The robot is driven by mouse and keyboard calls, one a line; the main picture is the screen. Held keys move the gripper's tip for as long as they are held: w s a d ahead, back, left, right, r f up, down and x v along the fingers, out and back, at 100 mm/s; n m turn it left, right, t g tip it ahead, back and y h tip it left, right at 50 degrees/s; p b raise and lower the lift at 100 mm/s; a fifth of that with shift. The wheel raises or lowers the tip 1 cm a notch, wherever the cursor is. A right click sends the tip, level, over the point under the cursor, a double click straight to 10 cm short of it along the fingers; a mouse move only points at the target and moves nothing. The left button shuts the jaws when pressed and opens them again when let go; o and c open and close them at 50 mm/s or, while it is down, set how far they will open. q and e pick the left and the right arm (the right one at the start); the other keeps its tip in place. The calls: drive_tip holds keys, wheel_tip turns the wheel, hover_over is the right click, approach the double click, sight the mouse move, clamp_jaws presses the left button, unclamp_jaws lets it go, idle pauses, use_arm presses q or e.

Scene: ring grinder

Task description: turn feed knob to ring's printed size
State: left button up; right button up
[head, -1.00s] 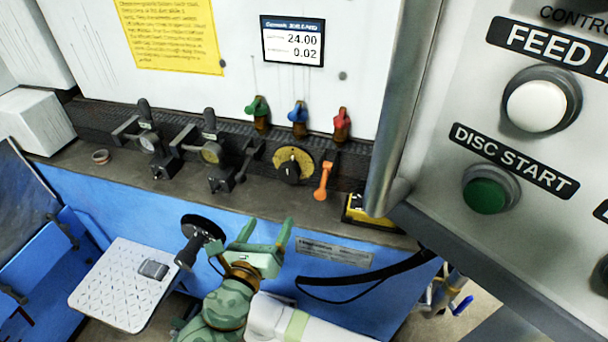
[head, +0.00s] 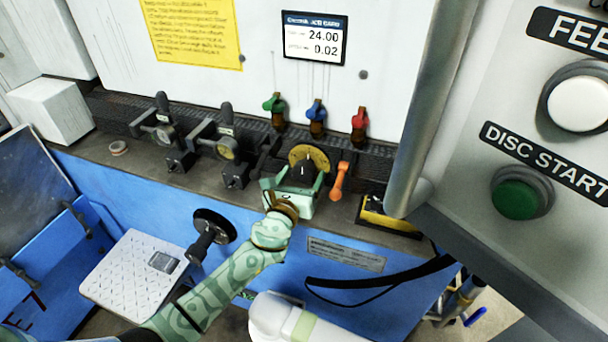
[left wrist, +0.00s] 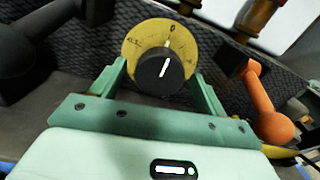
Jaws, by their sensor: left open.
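The feed knob (head: 305,172) is black with a white pointer line, on a round brass dial (head: 318,155) on the machine's front. In the left wrist view the knob (left wrist: 160,70) has its line pointing up and slightly right, towards a 0 on the dial (left wrist: 140,42). My green left gripper (head: 292,182) is open, its fingers on either side of the knob; I cannot tell whether they touch it. A small ring (head: 118,148) lies on the ledge at left; any print on it is too small to read. My right gripper is not in view.
An orange lever (head: 339,180) stands just right of the dial. Green, blue and red valves (head: 316,115) are above. A card (head: 314,40) reads 24.00 and 0.02. A control panel (head: 460,180) with buttons fills the right. A black handwheel (head: 214,226) is at lower left.

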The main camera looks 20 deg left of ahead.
use_arm(q)
drive_tip(key=shift+w, duration=0.85)
drive_tip(key=c, duration=1)
